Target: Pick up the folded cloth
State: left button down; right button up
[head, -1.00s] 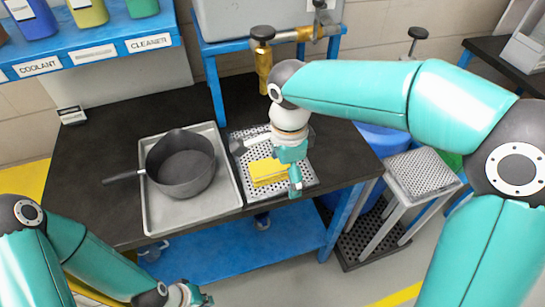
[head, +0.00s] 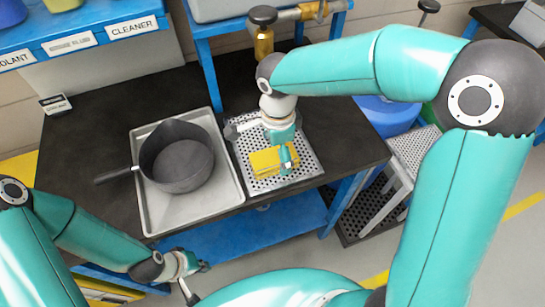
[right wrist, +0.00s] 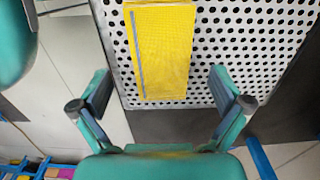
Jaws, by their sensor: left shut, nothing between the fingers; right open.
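The folded cloth (head: 265,163) is a yellow, flat rectangle on a perforated metal plate (head: 304,172) at the right of the dark bench. In the right wrist view the cloth (right wrist: 162,45) lies ahead of the palm, a grey stripe along its left side. My right gripper (head: 286,160) is over the cloth's right part in the head view. In the right wrist view its fingers (right wrist: 160,88) are spread wide, one on each side of the cloth's near end, with nothing between them gripped. My left gripper (head: 194,280) is shut and empty, low in front of the bench.
A dark pan (head: 180,160) sits on a grey tray (head: 160,215) left of the plate. A blue shelf (head: 85,42) with labelled bottles and a brass vise-like fitting (head: 264,42) stand behind. A perforated-top stand (head: 418,150) is right of the bench.

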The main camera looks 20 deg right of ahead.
jog(key=shift+f, duration=0.95)
jog(key=shift+c, duration=0.2)
jog(key=c, duration=1.1)
jog(key=shift+r, duration=0.1)
jog(key=shift+r, duration=0.8)
jog(key=shift+s+a+r+b, duration=0.15)
jog(key=shift+r+b, duration=0.1)
jog(key=shift+r, duration=0.2)
jog(key=shift+s+a+r+b, duration=0.1)
jog(key=shift+r+b, duration=0.15)
jog(key=shift+r, duration=0.15)
jog(key=s+a+b, duration=0.3)
jog(key=s+a, duration=0.8)
jog(key=a, duration=0.1)
jog(key=shift+s+a, duration=0.35)
jog(key=shift+a, duration=0.05)
